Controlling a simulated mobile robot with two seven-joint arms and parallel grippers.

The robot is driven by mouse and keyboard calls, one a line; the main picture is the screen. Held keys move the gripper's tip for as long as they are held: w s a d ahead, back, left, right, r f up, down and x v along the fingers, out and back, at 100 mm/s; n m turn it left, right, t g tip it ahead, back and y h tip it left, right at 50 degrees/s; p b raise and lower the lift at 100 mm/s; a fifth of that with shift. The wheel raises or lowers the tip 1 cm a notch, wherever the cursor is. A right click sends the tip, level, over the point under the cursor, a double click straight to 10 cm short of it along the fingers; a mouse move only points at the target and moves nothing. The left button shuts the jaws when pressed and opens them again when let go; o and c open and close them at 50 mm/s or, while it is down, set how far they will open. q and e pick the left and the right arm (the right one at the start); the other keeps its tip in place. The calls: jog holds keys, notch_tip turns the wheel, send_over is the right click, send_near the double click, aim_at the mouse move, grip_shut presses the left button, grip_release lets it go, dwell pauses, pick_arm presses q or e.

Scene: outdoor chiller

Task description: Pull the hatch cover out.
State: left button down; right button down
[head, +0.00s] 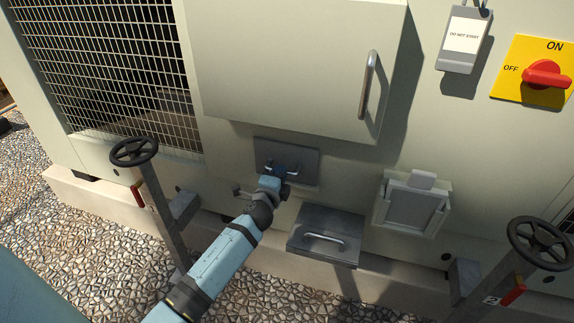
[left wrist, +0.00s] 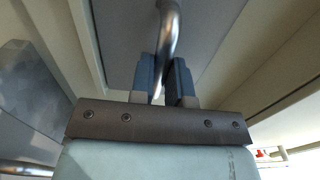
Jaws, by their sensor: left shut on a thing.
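The hatch cover (head: 308,162) is a dark grey rectangular plate low on the chiller's pale front, below the cabinet door. Its metal bar handle shows partly behind my left gripper (head: 282,174). In the left wrist view, the curved bright handle (left wrist: 170,35) runs between the two blue-grey fingers of my left gripper (left wrist: 163,82), which are shut on it. The cover (left wrist: 115,30) fills the upper part of that view. Whether the cover sits flush or stands out a little, I cannot tell. My right gripper is not in view.
A grey box with a handle (head: 325,240) juts out just below right of the cover. A framed grey flap (head: 412,207) is further right. Handwheels on posts stand left (head: 134,152) and right (head: 541,243). A door (head: 290,60) with a vertical handle is above. Gravel lies in front.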

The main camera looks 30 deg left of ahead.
pick_arm(q)
jog(key=shift+s+d, duration=0.15)
jog(key=shift+s, duration=0.45)
dwell(0.3)
jog(key=v, duration=0.3)
jog(key=shift+s, duration=0.15)
dwell(0.3)
dwell(0.6)
dwell(0.7)
dwell(0.5)
